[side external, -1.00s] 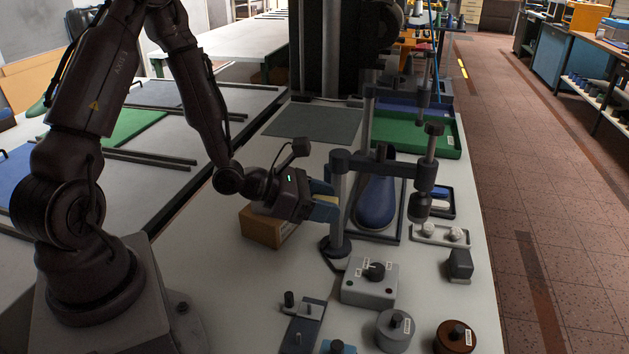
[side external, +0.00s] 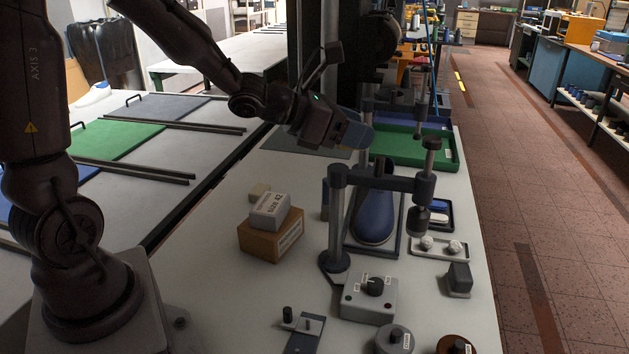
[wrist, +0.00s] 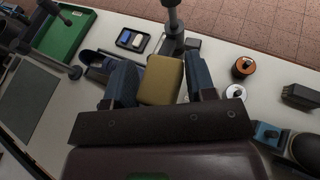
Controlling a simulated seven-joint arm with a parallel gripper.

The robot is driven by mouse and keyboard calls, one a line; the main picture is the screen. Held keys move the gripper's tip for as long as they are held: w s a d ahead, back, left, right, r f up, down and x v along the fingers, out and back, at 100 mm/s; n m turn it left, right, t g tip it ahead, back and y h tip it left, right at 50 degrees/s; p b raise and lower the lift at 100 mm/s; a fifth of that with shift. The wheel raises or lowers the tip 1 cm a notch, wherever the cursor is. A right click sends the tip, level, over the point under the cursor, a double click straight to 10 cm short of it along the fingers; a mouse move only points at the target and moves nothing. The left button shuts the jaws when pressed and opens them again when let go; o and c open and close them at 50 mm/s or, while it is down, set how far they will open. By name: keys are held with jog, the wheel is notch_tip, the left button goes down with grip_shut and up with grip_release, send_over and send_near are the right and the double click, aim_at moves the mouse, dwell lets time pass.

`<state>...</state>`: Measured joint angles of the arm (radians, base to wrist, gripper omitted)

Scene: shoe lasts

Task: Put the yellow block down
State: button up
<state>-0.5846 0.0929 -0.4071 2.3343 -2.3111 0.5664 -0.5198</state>
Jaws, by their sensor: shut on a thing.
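The yellow block (wrist: 161,80) is between the two dark blue fingers of my gripper (wrist: 160,85) in the wrist view. My gripper is shut on it, with a finger against each side. In the side external view my gripper (side external: 358,135) is raised above the far part of the bench, its fingers pointing right. There the held block is mostly hidden by the fingers.
A blue shoe last (side external: 377,215) lies in a dark frame beside a clamp stand (side external: 338,215). A green tray (side external: 385,160) is at the back right. A SIZE 42 box (side external: 269,210) sits on a brown box (side external: 270,240). A grey mat (wrist: 28,100) lies bare.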

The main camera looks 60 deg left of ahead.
jog(key=w+a+f+n+y, duration=0.2)
jog(key=w+a+f, duration=0.15)
jog(key=a, duration=0.45)
jog(key=w+a+f+n+y, duration=0.2)
jog(key=a+f+y, duration=0.15)
jog(key=a, duration=0.45)
jog(key=s+a+f+n+y, duration=0.2)
jog(key=a+f+n+y, duration=0.1)
jog(key=a+f, duration=0.9)
send_over(315, 179)
jog(key=s+d, duration=0.1)
jog(key=s, duration=0.1)
jog(key=shift+n+g, duration=0.3)
jog(key=f, duration=0.7)
jog(key=shift+w, duration=0.2)
jog(key=shift+w+a+f, duration=0.35)
jog(key=shift+w+f, duration=0.25)
jog(key=shift+f, duration=0.05)
jog(key=shift+w+a+f, duration=0.1)
jog(key=shift+f, duration=1.5)
